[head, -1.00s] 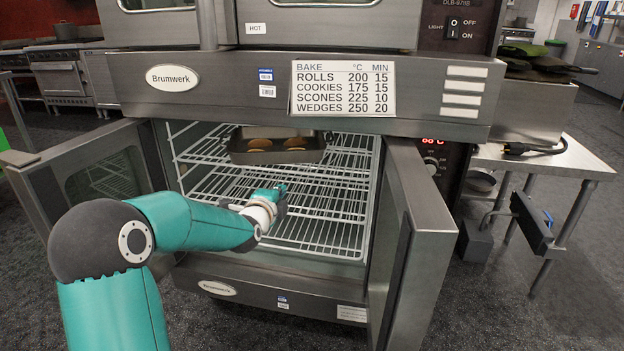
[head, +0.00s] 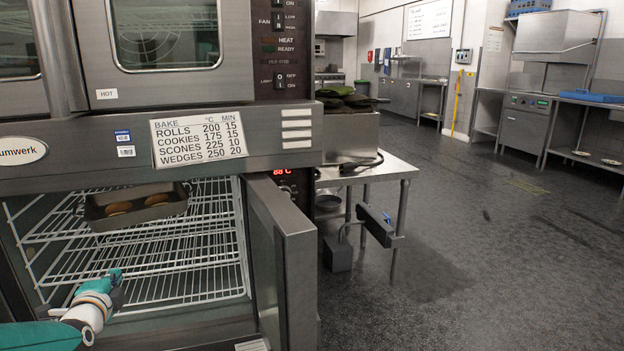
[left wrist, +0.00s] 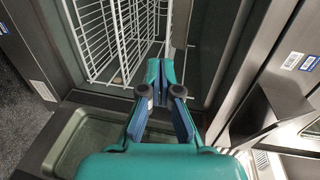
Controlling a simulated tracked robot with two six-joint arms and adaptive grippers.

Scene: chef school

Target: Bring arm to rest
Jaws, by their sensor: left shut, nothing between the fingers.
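My left arm comes in at the lower left of the head view. Its gripper (head: 113,279) is at the open front of the oven, just over the lower wire rack (head: 180,285). In the left wrist view the left gripper (left wrist: 162,68) has its fingers together with nothing between them. It points into the oven, with wire racks (left wrist: 105,45) ahead of it. My right gripper is not in view.
A dark baking pan (head: 133,222) with several browned items sits on an upper rack. The oven's right door (head: 293,260) stands open. A steel table (head: 385,168) stands right of the oven. The floor (head: 490,260) further right is clear.

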